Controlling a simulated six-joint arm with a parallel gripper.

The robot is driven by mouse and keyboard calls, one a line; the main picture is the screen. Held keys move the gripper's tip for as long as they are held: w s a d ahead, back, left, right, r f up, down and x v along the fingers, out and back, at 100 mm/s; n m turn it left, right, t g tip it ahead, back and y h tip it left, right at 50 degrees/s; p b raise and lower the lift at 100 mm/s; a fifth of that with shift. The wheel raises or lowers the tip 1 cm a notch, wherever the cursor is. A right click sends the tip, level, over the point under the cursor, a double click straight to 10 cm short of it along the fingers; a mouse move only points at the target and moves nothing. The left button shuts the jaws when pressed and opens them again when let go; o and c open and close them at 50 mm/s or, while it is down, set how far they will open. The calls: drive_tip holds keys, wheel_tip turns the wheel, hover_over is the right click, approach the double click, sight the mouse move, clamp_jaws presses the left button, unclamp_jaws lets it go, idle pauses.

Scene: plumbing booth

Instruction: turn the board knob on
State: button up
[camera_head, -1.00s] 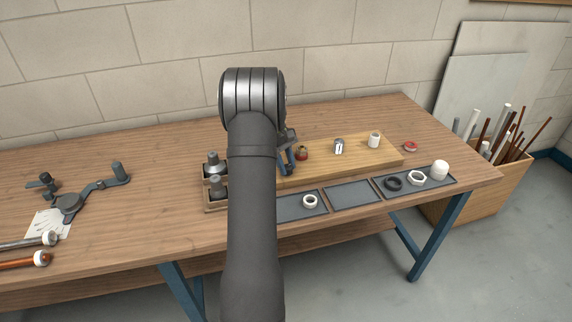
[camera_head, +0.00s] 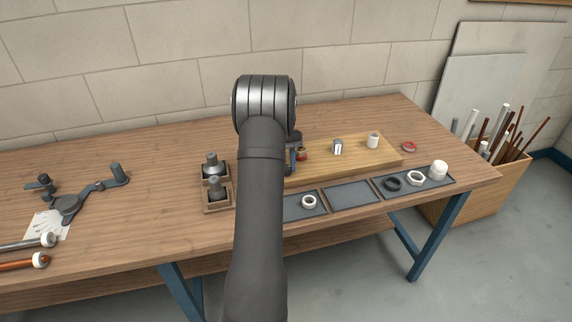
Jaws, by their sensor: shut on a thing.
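The wooden board (camera_head: 350,161) lies on the bench, right of my arm. The board knob (camera_head: 302,153), small and red with a brassy part, sits toward the board's left end and is partly covered by my gripper. My gripper (camera_head: 294,158) is shut on the knob. Most of the gripper is hidden behind my own arm, so its fingertips and the knob's angle cannot be made out.
A metal fitting (camera_head: 337,147) and a white fitting (camera_head: 373,140) stand on the board. A red ring (camera_head: 408,147) lies at right.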

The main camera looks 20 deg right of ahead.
idle(0.3)
drive_tip(key=o, duration=1)
drive_tip(key=v, duration=1.2)
drive_tip(key=x, duration=1.2)
